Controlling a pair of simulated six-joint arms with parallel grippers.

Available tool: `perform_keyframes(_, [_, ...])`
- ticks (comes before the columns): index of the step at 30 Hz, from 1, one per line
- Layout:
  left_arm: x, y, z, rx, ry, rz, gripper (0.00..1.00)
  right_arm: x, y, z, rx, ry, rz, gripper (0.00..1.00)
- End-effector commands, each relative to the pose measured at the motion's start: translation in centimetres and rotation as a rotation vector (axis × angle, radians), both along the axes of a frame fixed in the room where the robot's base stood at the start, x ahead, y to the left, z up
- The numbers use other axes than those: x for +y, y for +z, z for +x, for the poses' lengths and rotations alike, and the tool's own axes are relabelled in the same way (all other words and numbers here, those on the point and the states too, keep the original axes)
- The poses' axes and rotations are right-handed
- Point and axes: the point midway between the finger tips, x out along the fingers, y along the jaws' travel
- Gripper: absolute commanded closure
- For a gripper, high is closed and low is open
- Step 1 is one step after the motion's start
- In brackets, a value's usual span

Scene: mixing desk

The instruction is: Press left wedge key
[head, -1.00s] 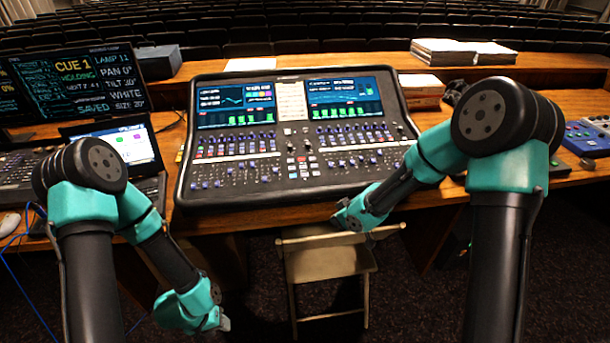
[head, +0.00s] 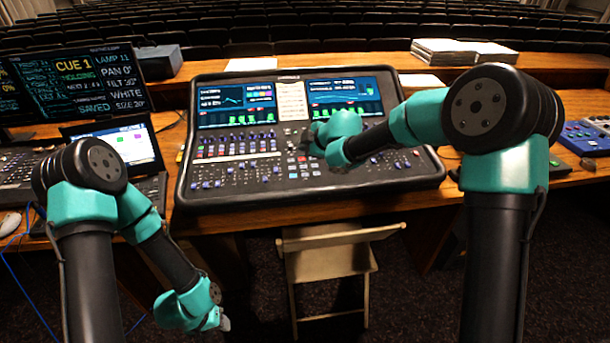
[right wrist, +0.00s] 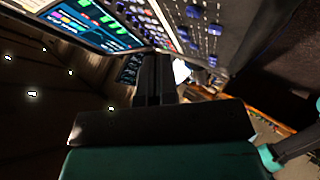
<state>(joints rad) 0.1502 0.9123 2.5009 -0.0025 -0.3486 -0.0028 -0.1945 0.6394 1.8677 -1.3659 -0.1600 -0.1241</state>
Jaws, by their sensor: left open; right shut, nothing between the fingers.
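The mixing desk (head: 255,172) stands on the wooden table with two lit screens, rows of faders and small keys. I cannot make out which key is the left wedge key; the labels are too small. My right gripper (head: 308,147) is over the middle of the desk, below the screens, and hides part of the controls. In the right wrist view its fingers (right wrist: 155,75) are shut and empty, with the desk's screen and knobs beyond. I cannot tell whether they touch the desk. My left gripper (head: 223,323) is open and empty, low in front of the table.
A laptop (head: 122,145) and a cue monitor (head: 80,82) stand left of the desk. A blue control box (head: 585,138) is at the far right, and papers (head: 463,52) lie at the back. A folding chair (head: 325,265) stands in front of the table.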

Motion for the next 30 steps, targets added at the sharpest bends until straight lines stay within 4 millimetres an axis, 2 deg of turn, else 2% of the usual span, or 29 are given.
perform_keyframes(8, [0.0, 0.0, 0.0, 0.000, 0.000, 0.000, 0.57, 0.0, -0.2, 0.0, 0.002, -0.001, 0.001, 1.00])
perform_keyframes(14, [0.0, 0.0, 0.0, 0.000, 0.000, 0.000, 0.57, 0.0, -1.0, 0.1, 0.004, -0.002, 0.002, 1.00])
perform_keyframes(30, [0.0, 0.0, 0.0, 0.000, 0.000, 0.000, 0.57, 0.0, -6.6, 0.6, 0.005, -0.002, 0.001, 1.00])
